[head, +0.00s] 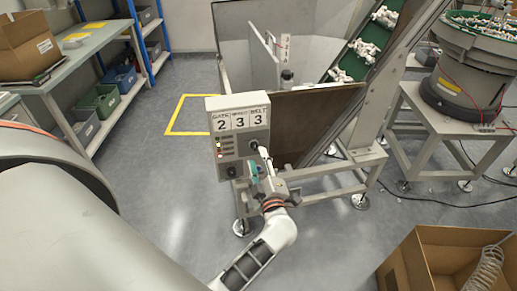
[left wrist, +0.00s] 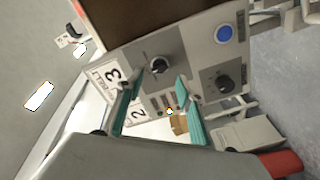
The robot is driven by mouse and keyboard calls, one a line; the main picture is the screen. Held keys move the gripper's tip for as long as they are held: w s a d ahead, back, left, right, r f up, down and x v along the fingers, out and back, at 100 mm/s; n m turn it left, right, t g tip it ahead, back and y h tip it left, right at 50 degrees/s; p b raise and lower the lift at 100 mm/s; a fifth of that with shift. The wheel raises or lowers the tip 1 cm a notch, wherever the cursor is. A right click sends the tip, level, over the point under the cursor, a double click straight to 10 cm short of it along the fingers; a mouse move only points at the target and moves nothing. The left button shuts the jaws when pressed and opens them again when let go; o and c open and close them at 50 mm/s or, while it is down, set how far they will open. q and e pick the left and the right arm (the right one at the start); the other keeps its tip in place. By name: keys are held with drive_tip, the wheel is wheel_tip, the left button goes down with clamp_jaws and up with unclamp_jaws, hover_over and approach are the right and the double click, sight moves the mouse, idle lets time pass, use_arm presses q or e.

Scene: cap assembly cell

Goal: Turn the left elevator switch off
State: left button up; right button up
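The grey control box (head: 231,140) stands in front of the hopper, with cards 2, 3 and 3 along its top and small indicator lights on its front. In the left wrist view its panel (left wrist: 200,62) carries a black rotary knob (left wrist: 158,65), a second black knob (left wrist: 225,84) and a blue button (left wrist: 225,35). I cannot read which knob is the left elevator switch. My left gripper (head: 255,168) is in front of the box's lower right part. In the left wrist view its teal fingers (left wrist: 154,90) are apart, with the first knob just beyond their tips. My right gripper is not in view.
An inclined green conveyor (head: 360,50) with white parts rises behind the box. A bowl feeder (head: 470,65) stands on a table at right. A cardboard box (head: 440,265) is at bottom right. A workbench (head: 75,65) lines the left; the floor between is clear.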

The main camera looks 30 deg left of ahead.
sight(255, 148)
use_arm(q)
drive_tip(key=shift+x, duration=2.6)
clamp_jaws()
